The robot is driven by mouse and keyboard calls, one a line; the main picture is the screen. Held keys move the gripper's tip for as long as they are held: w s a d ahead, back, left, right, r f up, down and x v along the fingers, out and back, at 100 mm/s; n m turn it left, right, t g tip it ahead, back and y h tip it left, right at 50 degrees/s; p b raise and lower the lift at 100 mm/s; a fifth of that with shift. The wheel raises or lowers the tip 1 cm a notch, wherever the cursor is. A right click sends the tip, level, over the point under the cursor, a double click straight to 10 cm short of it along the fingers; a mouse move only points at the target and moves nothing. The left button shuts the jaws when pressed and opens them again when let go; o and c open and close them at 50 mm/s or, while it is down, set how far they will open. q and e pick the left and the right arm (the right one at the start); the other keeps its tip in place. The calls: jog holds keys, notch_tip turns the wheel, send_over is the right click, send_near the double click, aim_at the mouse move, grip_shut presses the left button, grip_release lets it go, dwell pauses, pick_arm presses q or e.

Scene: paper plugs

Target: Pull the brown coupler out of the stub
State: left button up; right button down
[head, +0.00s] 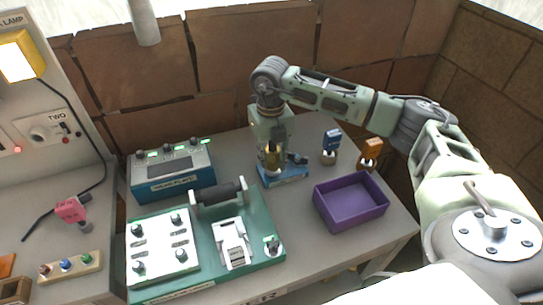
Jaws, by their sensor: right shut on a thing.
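The brown coupler (273,158), a yellowish-brown piece, stands upright over a small blue base (286,176) near the back middle of the table. My right gripper (273,146) reaches down from above and is shut on it. The gripper hides the coupler's upper part. I cannot tell from this view how deep its lower end sits in the stub. My left gripper is not in view.
A green fixture (262,259) and a blue control box (172,181) fill the left. A brick wall rises behind.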

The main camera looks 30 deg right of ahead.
aim_at(270, 150)
jog(key=shift+a+r+p, duration=0.2)
jog(key=shift+r+p, duration=0.1)
jog(key=shift+r, duration=0.3)
jog(key=shift+a+r+p, duration=0.2)
jog(key=shift+r+p, duration=0.05)
jog(key=shift+r, duration=0.3)
jog(key=shift+d+r, duration=0.25)
jog(key=shift+r, duration=0.05)
jog(key=shift+r+p, duration=0.1)
jog(key=shift+p, duration=0.2)
jog(key=shift+r, duration=0.2)
jog(key=shift+r+p, duration=0.95)
jog(key=shift+r, duration=0.45)
